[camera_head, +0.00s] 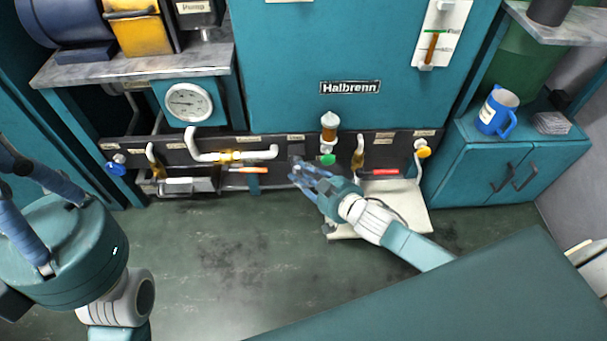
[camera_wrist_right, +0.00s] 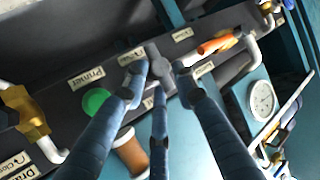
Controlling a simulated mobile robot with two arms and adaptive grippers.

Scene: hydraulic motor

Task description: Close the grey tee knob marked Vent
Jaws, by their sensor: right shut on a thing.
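The grey tee knob (camera_wrist_right: 155,62) shows in the right wrist view on the dark valve panel, beside a small label that I cannot read. My right gripper (camera_wrist_right: 160,77) is shut on it, with fingers on both sides. In the head view my right gripper (camera_head: 299,173) reaches the panel from the lower right, and its fingers and the panel's shade hide the knob there. My left gripper (camera_head: 25,205) is at the left edge, far from the knob; its fingertips are cut off or unclear.
A green knob (camera_head: 328,159) and a sight glass (camera_head: 329,128) are just right of my right gripper. An orange handle (camera_head: 249,170) is to its left and a red handle (camera_head: 380,172) to its right. A pale tray (camera_head: 413,208) lies below. The floor in front is clear.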

